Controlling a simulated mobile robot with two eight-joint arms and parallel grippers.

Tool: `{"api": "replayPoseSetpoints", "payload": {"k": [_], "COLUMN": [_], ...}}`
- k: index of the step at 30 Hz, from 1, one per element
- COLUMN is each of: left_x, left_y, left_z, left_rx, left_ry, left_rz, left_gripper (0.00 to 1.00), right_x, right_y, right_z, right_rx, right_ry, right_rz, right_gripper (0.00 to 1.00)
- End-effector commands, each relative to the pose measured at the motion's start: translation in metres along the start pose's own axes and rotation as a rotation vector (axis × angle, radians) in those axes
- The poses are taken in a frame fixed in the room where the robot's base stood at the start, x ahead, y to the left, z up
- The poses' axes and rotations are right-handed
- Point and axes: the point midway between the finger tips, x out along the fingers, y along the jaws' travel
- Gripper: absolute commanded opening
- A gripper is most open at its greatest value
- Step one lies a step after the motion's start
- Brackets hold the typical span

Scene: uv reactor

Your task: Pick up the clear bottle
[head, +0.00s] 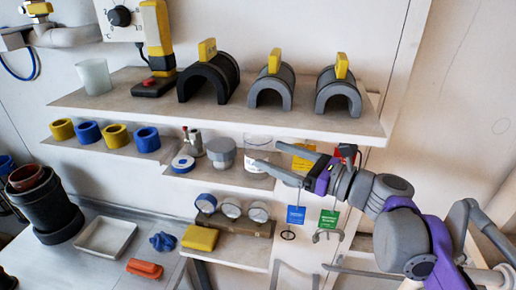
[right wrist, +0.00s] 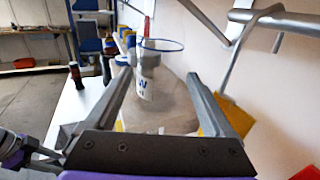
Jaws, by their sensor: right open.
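The clear bottle (head: 256,164) stands on the middle shelf, see-through with a pale label. In the right wrist view the clear bottle (right wrist: 147,84) shows a blue ring at its top and dark lettering on a white label. My right gripper (head: 264,154) reaches in from the right with its fingers spread at the bottle. In the right wrist view the open fingers (right wrist: 158,76) lie to either side of the bottle in the picture. I cannot tell if they touch it.
A grey jar (head: 221,153) stands left of the bottle on the same shelf. The upper shelf (head: 300,122) overhangs it, with grey arches on top. A yellow card (head: 303,158) is behind my fingers. Blue (head: 295,215) and green (head: 328,219) tags hang below. Gauges (head: 231,208) sit lower.

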Motion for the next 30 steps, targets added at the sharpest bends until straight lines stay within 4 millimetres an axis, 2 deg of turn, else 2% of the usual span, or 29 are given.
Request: {"api": "replayPoseSetpoints", "payload": {"k": [9,12,19,30], "left_x": [-0.008,-0.008,-0.008,-0.008], "left_y": [0.0,0.0,0.0,0.0], "left_z": [-0.007,-0.008,-0.007,-0.007], "left_rx": [0.0,0.0,0.0,0.0], "left_ry": [0.006,0.006,0.006,0.006], "left_rz": [0.0,0.0,0.0,0.0], "left_gripper": [0.5,0.5,0.5,0.5], "right_x": [0.044,0.05,0.05,0.05], "right_y": [0.002,0.002,0.002,0.002], "right_z": [0.005,0.004,0.004,0.004], "right_rx": [-0.001,-0.001,-0.001,-0.001], "right_ry": [-0.001,0.0,0.0,0.0], "right_rz": [0.004,0.002,0.0,0.0], "right_gripper": [0.87,0.87,0.87,0.21]}}
